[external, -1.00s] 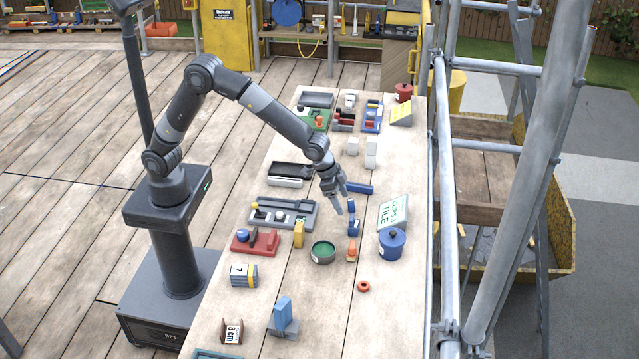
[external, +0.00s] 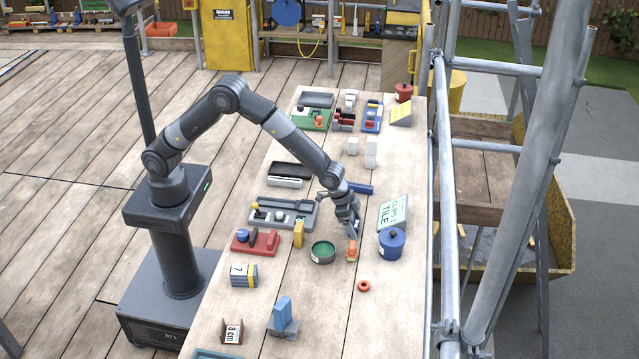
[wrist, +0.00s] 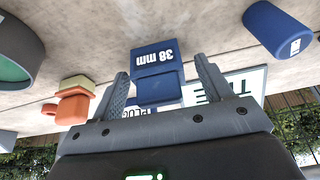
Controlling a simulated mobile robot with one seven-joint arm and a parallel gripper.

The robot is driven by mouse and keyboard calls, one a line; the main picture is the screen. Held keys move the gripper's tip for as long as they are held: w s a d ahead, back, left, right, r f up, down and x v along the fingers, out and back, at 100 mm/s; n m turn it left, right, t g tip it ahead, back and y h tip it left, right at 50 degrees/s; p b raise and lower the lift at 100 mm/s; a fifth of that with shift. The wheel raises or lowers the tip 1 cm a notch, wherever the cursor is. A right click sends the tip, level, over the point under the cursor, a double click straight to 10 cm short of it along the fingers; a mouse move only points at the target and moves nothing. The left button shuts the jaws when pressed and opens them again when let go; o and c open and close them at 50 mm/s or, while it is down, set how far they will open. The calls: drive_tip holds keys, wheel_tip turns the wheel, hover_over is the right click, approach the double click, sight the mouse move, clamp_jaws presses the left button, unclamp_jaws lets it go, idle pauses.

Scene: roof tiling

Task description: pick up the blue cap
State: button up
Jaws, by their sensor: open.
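The blue cap (wrist: 158,91) appears as the plain blue piece on a blue holder (wrist: 155,56) marked "38 mm", in the middle of the wrist view. My gripper (wrist: 162,76) is open, with one finger on either side of the blue piece. A gap shows between the piece and each finger, and I cannot tell if either touches. In the external view my gripper (external: 353,230) is down at the blue piece's place and mostly hides it.
An orange piece (external: 351,251) and a green tub (external: 323,252) stand close by. A lidded blue pot (external: 392,244) and the "CLIPS 3 TILE" sign (external: 393,212) are to the right. An orange ring (external: 363,286) lies nearer, with bare tabletop around it.

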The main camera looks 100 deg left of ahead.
drive_tip(key=shift+w+f, duration=0.1)
drive_tip(key=shift+f, duration=0.15)
drive_tip(key=shift+c, duration=0.3)
drive_tip(key=c, duration=1)
drive_tip(key=shift+r, duration=0.15)
